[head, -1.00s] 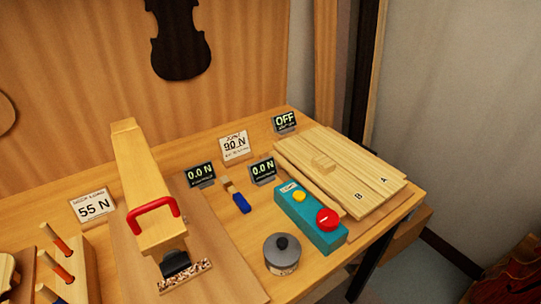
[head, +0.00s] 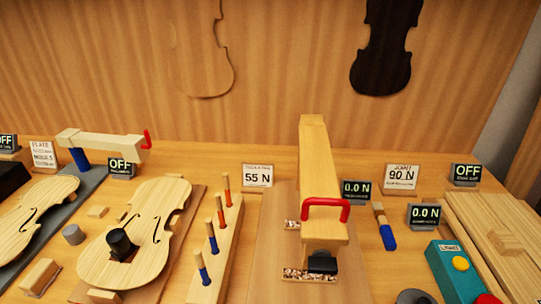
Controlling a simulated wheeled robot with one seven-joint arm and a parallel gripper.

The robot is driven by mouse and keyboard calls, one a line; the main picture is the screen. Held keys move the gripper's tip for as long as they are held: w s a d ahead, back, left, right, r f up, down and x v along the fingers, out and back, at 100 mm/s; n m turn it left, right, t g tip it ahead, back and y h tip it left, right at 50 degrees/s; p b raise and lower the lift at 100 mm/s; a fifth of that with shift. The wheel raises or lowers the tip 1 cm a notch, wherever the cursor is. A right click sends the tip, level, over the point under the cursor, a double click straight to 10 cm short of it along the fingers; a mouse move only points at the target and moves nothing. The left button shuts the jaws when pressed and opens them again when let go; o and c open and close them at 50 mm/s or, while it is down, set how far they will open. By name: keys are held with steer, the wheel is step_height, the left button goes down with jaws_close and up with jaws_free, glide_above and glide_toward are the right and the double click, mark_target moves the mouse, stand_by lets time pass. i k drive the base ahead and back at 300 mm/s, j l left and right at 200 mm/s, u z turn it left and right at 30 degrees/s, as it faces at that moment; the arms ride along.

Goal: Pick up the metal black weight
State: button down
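A short black cylinder (head: 121,243) that looks like a weight sits on a pale violin plate (head: 150,215) at the left of the bench, slightly tilted in view. A smaller grey cylinder (head: 73,234) stands just left of that plate. A round dark-topped thing (head: 412,297) shows at the bottom right, mostly cut off by the frame edge. I cannot tell for certain which of these is the metal black weight. My gripper is not in view.
A wooden beam with a red handle (head: 326,205) stands mid-bench. A rack of several chisels (head: 216,240) lies between it and the violin plate. A teal button box (head: 455,270) and wooden boards (head: 505,240) are at the right. Small displays and signs line the back.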

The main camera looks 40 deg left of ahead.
mark_target(117, 239)
steer(key=u, duration=1.2)
steer(key=i+j, duration=0.1)
steer(key=j, duration=0.15)
steer(key=i+j, duration=0.15)
steer(key=j+z, duration=0.1)
steer(key=j, duration=1.5)
steer(key=k+j, duration=0.1)
steer(key=j, duration=0.15)
steer(key=l, duration=0.65)
